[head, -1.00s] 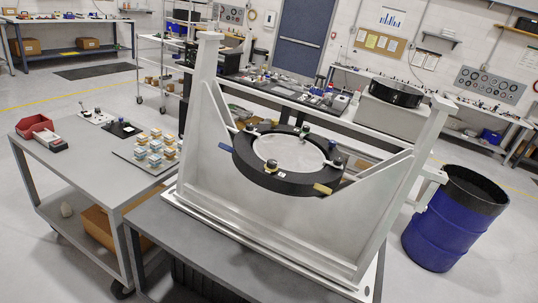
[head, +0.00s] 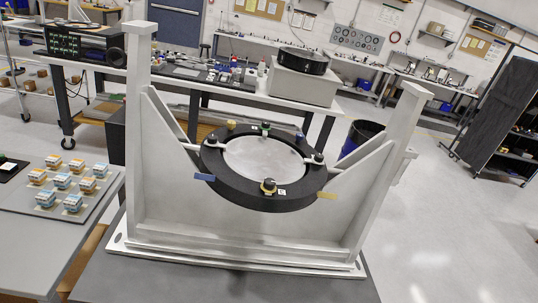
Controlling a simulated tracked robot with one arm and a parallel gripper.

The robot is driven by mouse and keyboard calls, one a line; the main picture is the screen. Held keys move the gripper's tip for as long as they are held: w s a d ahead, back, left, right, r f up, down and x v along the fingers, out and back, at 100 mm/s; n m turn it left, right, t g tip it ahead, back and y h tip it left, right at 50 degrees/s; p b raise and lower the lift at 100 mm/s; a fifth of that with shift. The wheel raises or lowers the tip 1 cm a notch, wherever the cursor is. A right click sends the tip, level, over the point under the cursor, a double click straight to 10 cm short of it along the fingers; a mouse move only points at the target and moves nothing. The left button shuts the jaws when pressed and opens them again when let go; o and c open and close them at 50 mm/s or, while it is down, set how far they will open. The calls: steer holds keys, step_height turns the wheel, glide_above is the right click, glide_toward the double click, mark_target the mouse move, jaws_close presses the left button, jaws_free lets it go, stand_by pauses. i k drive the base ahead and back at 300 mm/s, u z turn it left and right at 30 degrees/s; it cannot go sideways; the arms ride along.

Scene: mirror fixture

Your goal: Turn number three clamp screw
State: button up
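The mirror fixture is a pale metal frame (head: 160,200) with two uprights on a flat base. Between the uprights hangs a thick black ring (head: 235,193) around a pale round mirror (head: 262,158). Several clamp screws with knobs sit around the ring. Dark-topped ones are at the left (head: 211,139), right (head: 318,158) and far side (head: 266,128). I cannot read which is number three. My gripper is not in view.
The fixture stands on a grey table (head: 220,287). A side table at left holds a tray (head: 98,200) of small blocks. A workbench (head: 200,82) is behind, with a blue bin (head: 360,137) behind the right upright. The floor (head: 440,230) at right is clear.

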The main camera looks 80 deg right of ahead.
mark_target(268, 186)
steer(key=z, duration=0.6)
steer(key=i, duration=1)
steer(key=z, duration=0.8)
